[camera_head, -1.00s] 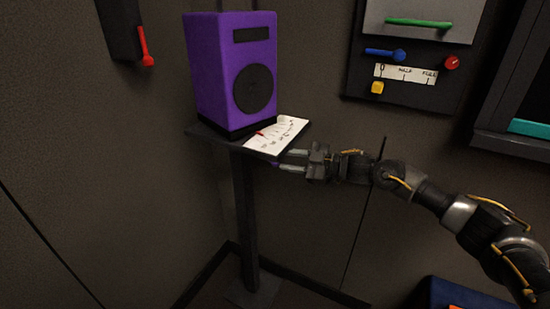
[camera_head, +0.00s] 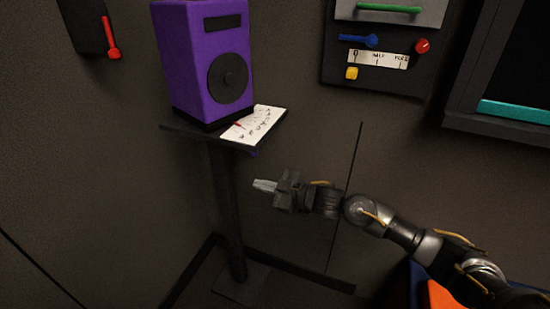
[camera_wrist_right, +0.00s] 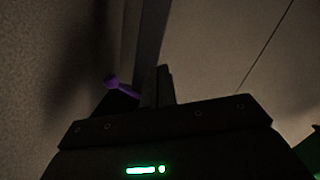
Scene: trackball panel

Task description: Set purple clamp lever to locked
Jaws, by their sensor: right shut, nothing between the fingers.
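The purple clamp lever (camera_wrist_right: 112,82) shows in the right wrist view as a small round-ended stick, left of the fingers. My right gripper (camera_head: 264,185) is shut and empty, below the shelf edge and apart from the lever. Its closed fingers (camera_wrist_right: 163,85) stand in the middle of the wrist view. My left gripper is not in view.
A purple speaker-like box (camera_head: 205,65) and a white marked card (camera_head: 254,125) sit on the small shelf (camera_head: 190,134) on a dark post (camera_head: 229,215). A wall panel (camera_head: 375,75) has blue, red, yellow and green controls. A red lever (camera_head: 113,52) hangs at left.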

